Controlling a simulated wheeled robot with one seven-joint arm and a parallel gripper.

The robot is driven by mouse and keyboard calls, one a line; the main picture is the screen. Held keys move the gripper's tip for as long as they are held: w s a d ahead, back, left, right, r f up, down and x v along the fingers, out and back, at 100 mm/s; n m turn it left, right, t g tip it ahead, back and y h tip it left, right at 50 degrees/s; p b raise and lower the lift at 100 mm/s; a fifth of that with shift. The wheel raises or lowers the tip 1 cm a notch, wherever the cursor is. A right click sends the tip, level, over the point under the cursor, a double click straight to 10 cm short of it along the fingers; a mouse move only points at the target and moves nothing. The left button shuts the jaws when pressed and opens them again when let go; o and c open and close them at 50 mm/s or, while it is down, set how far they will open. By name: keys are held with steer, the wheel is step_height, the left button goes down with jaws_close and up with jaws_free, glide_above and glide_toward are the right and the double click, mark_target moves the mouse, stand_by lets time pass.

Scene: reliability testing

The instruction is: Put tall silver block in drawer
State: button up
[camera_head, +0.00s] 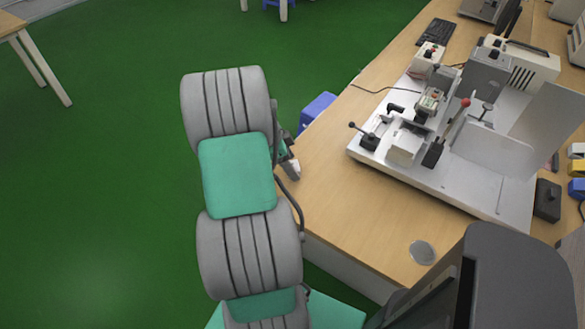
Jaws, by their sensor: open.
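My gripper (291,163) shows only in part, past the right side of my arm at the left edge of the wooden table. It is open; its fingertips are mostly hidden and I cannot make out anything between them. A round silver piece (422,252) lies on the table near its front edge, apart from my gripper. I cannot tell its height from this angle. I cannot pick out a tall silver block with certainty. No open drawer is visible; the pale side of the table (345,262) shows below the tabletop, partly hidden by my arm.
A white test rig (440,180) with levers and a red knob stands on the wooden table (330,190). A keyboard (436,32) lies behind it. A black box (547,200) sits to its right. A blue bin (317,108) is beside the table.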

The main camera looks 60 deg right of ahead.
steer(key=shift+s+f, duration=0.1)
steer(key=shift+f, duration=0.15)
steer(key=c, duration=1.5)
steer(key=shift+r, duration=0.1)
jaws_close()
